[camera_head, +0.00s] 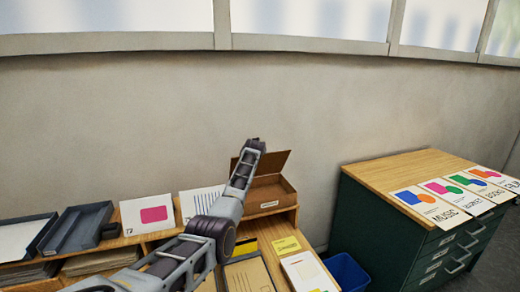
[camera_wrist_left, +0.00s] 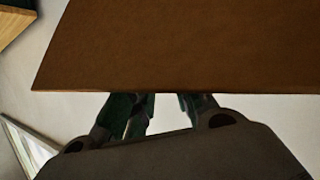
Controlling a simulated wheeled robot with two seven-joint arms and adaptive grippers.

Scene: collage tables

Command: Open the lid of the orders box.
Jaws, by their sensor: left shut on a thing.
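The orders box (camera_head: 285,198) is a brown box with a small pale label on its front, standing at the right end of the desk in the head view. Its lid (camera_head: 273,163) is raised and leans back towards the wall. My left gripper (camera_head: 254,147) is at the lid's upper edge in the head view, its fingers hard to make out. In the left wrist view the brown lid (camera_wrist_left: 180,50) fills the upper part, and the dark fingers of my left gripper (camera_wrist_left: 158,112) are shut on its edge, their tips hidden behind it. My right gripper is not in view.
Dark trays (camera_head: 78,227) and upright cards (camera_head: 147,215) stand along the desk to the left. Envelopes and papers (camera_head: 305,272) lie in front of the box. A blue bin (camera_head: 347,272) and a green drawer cabinet (camera_head: 385,235) with colourful posters stand right. A wall is behind.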

